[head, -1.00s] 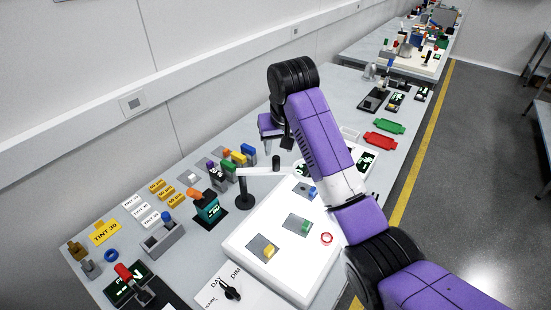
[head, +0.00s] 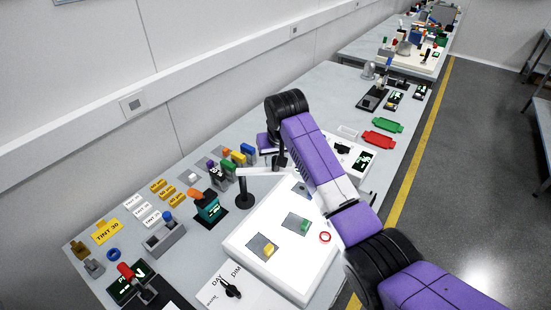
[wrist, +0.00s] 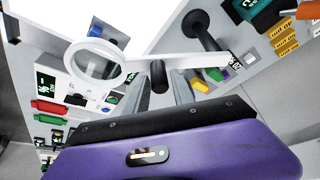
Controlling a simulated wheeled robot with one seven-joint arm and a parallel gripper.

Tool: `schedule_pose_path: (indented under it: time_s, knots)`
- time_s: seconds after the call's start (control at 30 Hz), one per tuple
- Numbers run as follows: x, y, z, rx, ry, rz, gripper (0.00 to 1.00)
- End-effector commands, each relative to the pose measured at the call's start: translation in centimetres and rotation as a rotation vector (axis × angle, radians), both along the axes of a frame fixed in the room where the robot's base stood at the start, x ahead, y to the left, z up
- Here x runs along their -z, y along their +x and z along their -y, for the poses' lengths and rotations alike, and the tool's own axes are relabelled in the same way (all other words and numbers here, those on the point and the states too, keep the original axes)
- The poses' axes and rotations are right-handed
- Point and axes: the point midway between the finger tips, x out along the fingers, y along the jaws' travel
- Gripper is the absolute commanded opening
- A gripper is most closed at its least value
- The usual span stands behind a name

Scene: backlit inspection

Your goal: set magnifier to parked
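The magnifier has a black post (head: 245,199) and a white swing arm (head: 262,172) that reaches right over the table in the head view. In the wrist view its round lens (wrist: 97,61) is at the left end of the arm, above the edge of the light panel. A black upright knob (wrist: 157,74) stands on the arm. My gripper (wrist: 160,82) is at this knob, with one finger on each side. The fingers look spread, with a gap beside the knob. In the head view my arm hides the lens and most of my gripper (head: 279,160).
The white light panel (head: 243,238) carries several sample plates and a red ring (head: 325,237). Coloured blocks (head: 238,158) stand behind the post. A teal device (head: 207,208) is left of it. Red (head: 379,140) and green (head: 388,125) trays lie to the right.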

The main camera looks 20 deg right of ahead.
Motion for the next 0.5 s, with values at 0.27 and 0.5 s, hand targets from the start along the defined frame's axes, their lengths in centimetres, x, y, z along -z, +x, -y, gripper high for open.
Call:
schedule_pose_path:
  time_s: [0.27, 0.5]
  knots:
    - [-0.03, 0.00, 0.00, 0.000, 0.000, 0.000, 0.00]
    - [-0.04, 0.00, 0.00, 0.000, 0.000, 0.000, 0.00]
